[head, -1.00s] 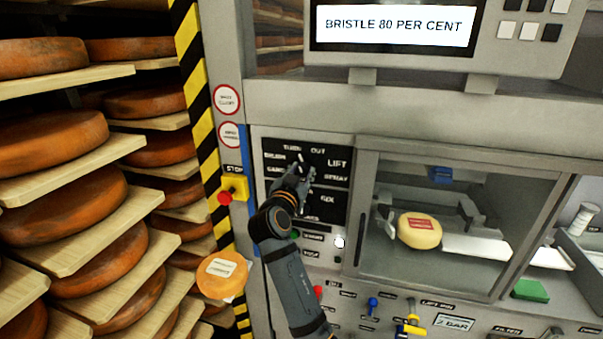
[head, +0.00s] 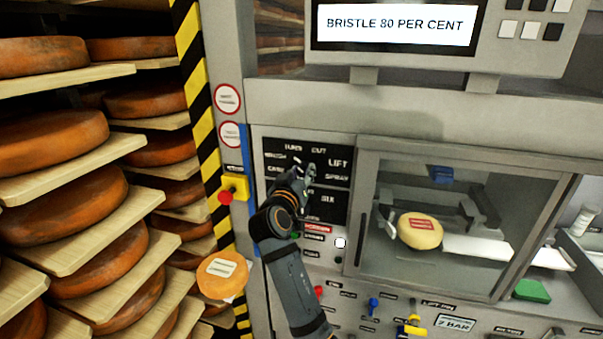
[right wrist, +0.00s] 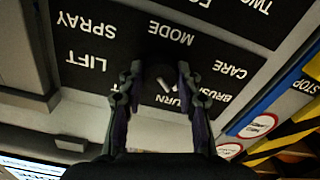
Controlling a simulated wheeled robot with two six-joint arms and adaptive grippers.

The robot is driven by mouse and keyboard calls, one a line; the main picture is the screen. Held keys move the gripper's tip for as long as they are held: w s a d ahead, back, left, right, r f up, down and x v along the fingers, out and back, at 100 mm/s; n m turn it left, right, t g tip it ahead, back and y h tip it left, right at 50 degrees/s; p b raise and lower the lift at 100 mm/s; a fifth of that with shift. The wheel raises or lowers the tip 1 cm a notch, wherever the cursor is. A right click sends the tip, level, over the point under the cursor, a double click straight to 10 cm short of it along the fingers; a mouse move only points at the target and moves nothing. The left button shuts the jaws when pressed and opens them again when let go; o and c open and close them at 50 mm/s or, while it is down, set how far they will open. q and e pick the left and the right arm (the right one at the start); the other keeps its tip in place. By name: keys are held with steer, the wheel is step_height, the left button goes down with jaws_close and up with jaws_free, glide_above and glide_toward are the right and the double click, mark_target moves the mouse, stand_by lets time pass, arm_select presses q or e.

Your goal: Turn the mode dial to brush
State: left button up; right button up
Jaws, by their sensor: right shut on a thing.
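The mode dial (right wrist: 162,84) is a small dark knob with a white mark, on a black panel (head: 330,163) lettered TURN, OUT, LIFT, SPRAY, BRUSH and CARE. The right wrist view shows this lettering upside down. My right gripper (right wrist: 158,78) is shut on the dial, one finger on each side. In the head view my right gripper (head: 303,172) covers most of the dial. The white mark points towards the TURN and BRUSH side; its exact setting I cannot tell. My left gripper is not in view.
A screen (head: 395,25) reads BRISTLE 80 PER CENT. A cheese wheel (head: 421,232) sits behind a clear window at the right. A red stop button (head: 225,197) on yellow is left of the panel. Racks of cheese wheels (head: 60,140) fill the left.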

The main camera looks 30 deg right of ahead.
steer(key=shift+f+n+p, duration=0.1)
steer(key=shift+n+p, duration=0.2)
steer(key=shift+n, duration=1.3)
steer(key=o, duration=1.1)
steer(key=shift+w+d, duration=0.1)
steer(key=shift+d, duration=0.05)
steer(key=shift+o, duration=0.2)
